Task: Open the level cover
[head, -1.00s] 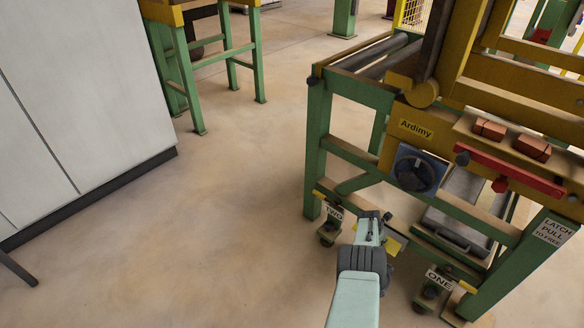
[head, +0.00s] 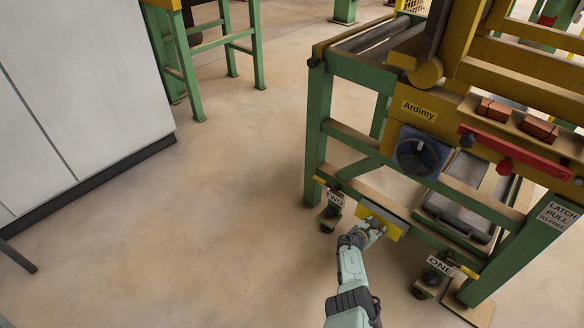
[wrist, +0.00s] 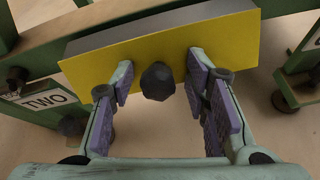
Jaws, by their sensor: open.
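The level cover appears to be a yellow plate (head: 391,229) on a grey box, low on the green frame between the signs TWO and ONE. In the wrist view the yellow cover (wrist: 110,72) fills the upper middle and looks closed. A dark round knob (wrist: 157,81) sticks out of its face. My gripper (wrist: 160,70) is open, with one purple-padded finger on each side of the knob and a gap to it on both sides. Whether the fingertips touch the plate is unclear. In the head view my gripper (head: 377,230) is at the cover's front.
The feet marked TWO (head: 332,207) and ONE (head: 437,272) stand left and right of the cover. Above are a blue-framed dial (head: 418,154) and a red bar (head: 512,161). A grey tray (head: 457,216) lies inside the frame. Floor at left is clear up to a grey cabinet (head: 80,90).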

